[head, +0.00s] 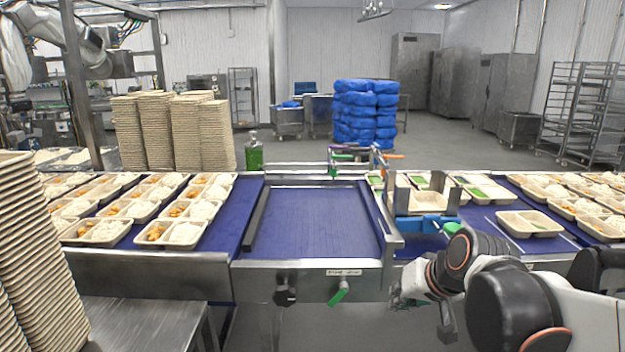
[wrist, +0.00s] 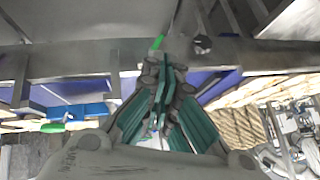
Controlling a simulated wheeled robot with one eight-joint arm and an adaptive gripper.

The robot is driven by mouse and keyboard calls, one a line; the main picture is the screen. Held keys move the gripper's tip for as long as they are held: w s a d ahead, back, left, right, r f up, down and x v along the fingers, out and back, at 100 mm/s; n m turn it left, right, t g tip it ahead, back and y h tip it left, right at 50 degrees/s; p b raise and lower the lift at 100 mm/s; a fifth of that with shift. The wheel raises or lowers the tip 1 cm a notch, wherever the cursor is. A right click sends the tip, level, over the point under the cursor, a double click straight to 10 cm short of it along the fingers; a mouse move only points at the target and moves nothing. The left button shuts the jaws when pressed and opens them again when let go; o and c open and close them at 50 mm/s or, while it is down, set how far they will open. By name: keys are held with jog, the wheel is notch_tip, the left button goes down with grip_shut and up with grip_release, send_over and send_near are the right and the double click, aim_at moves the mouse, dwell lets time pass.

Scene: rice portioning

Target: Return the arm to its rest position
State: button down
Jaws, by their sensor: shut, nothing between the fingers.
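My arm (head: 505,300) is folded at the lower right of the head view, in front of the conveyor's near edge. My gripper (head: 408,290) is at its left end, beside the metal front rail and just right of a green-handled valve. In the wrist view my gripper (wrist: 160,88) has its green-padded fingers together, with nothing between them. It is clear of the trays and the belt.
Filled trays (head: 184,233) stand on the blue belt at left; more trays (head: 530,224) stand at right. The middle belt (head: 315,225) is empty. A metal front rail (head: 140,275) runs beside my gripper. Stacked trays (head: 30,250) stand at near left.

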jog(key=s+d+n+h, duration=0.1)
jog(key=s+d+h, duration=0.1)
jog(key=s, duration=1.4)
jog(key=shift+s+d+f+h, duration=0.3)
jog(key=shift+f, duration=0.15)
